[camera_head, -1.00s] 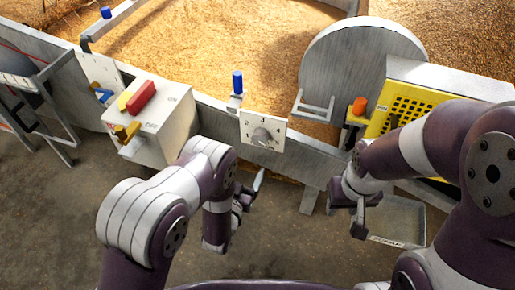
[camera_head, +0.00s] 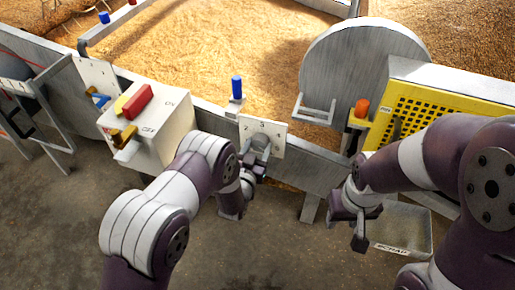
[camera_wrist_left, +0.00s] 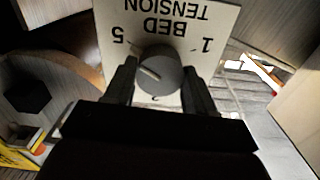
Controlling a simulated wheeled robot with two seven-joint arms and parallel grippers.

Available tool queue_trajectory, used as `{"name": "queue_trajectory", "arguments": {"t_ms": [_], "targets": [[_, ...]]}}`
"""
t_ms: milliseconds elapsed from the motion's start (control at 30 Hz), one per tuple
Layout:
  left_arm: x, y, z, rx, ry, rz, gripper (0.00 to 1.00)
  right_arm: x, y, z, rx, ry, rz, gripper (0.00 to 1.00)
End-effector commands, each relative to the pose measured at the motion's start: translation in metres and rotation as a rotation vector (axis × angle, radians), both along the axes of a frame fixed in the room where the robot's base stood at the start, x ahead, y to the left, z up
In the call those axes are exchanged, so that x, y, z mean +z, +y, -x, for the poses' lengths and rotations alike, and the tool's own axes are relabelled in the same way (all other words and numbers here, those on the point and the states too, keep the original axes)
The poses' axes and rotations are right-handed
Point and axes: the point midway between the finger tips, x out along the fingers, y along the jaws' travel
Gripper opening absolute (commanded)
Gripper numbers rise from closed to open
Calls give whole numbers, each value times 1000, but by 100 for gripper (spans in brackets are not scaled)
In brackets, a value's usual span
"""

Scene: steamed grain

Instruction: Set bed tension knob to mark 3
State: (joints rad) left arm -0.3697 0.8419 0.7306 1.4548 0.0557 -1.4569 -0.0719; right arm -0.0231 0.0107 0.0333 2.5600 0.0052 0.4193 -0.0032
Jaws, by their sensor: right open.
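The grey bed tension knob (camera_head: 260,142) sits on a white dial plate (camera_head: 246,127) on the grey trough wall. In the left wrist view the plate reads BED TENSION upside down, with 5 at left and 1 at right. The knob (camera_wrist_left: 158,72) has a pale pointer line slanting up and left, on the 5 side. A mark below the knob is partly hidden. My left gripper (camera_head: 258,160) is at the knob, one finger on each side; whether they press it is unclear. My right gripper (camera_head: 358,222) is open and empty, away from the knob.
A white box (camera_head: 165,125) with red and yellow parts stands left of the dial. A blue peg (camera_head: 237,88) rises behind the plate. At right are a round grey disc (camera_head: 365,60), a yellow grille (camera_head: 410,110) with an orange knob (camera_head: 362,108), and a tray (camera_head: 410,228).

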Motion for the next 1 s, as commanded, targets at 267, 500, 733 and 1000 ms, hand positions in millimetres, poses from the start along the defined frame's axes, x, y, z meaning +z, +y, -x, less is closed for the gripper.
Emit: {"name": "queue_trajectory", "arguments": {"t_ms": [267, 500, 733, 1000], "targets": [[0, 0, 0, 0, 5, 14, 25, 0, 0, 0, 0, 0, 0, 43], [0, 0, 1, 0, 37, 110, 25, 1, 0, 0, 0, 0, 0, 43], [0, 0, 1, 1, 96, 294, 25, 3, 0, 0, 0, 0, 0, 43], [0, 0, 1, 1, 177, 539, 25, 4, 0, 0, 0, 0, 0, 43]]}}
